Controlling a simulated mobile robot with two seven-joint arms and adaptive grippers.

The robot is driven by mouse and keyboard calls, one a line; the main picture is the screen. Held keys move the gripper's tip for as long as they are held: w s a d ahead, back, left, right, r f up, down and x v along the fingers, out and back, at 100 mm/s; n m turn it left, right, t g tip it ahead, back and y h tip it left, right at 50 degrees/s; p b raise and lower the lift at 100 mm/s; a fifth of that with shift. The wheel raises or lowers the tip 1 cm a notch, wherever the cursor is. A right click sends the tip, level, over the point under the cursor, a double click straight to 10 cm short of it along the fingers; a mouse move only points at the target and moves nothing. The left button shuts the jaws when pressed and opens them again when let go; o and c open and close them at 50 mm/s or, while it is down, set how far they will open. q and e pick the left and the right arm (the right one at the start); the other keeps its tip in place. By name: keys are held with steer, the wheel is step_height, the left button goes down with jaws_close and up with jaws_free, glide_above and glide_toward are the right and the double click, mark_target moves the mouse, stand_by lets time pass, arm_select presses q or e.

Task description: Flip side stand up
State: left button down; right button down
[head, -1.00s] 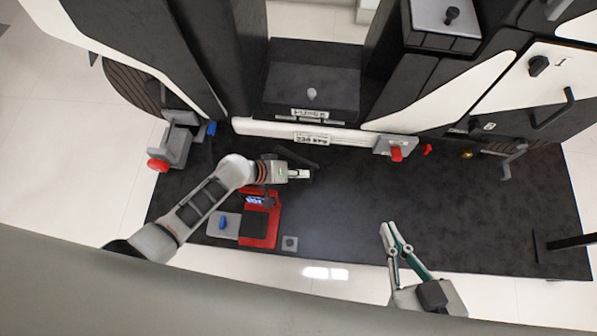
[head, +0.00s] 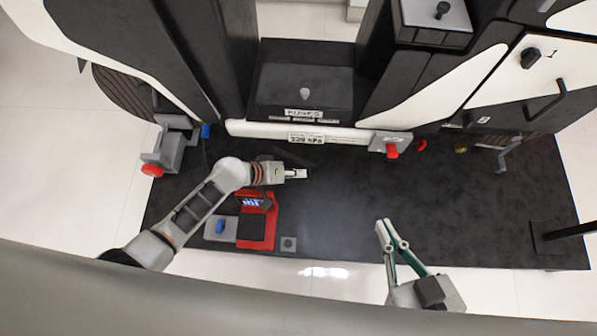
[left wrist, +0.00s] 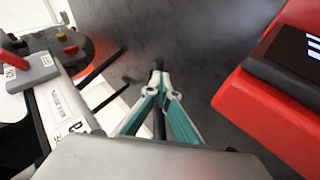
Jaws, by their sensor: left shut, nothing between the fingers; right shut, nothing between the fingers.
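A thin dark bar, which looks like the side stand (head: 282,160), sticks out low below the white chassis rail, just above my left gripper (head: 303,174) in the head view. In the left wrist view a black bar (left wrist: 108,97) shows left of the left gripper (left wrist: 158,68), apart from it. The left fingers are together with nothing held. My right gripper (head: 383,225) is shut and empty over the front part of the black mat, well right of the bar.
A red device with a screen (head: 257,225) lies below the left forearm. A grey block with a red knob (head: 392,151) is on the white rail (head: 260,129). Another red-knobbed block (head: 160,155) stands left. The mat's (head: 340,205) middle is clear.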

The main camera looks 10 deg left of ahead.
arm_select(q)
steer(key=shift+s+d+f, duration=0.4)
steer(key=shift+s+d, duration=0.05)
steer(key=shift+s, duration=0.3)
steer(key=w+v, duration=0.1)
steer(key=v, duration=1.1)
steer(key=shift+w+a+r, duration=0.2)
steer(key=shift+a+r, duration=0.15)
steer(key=shift+a, duration=0.1)
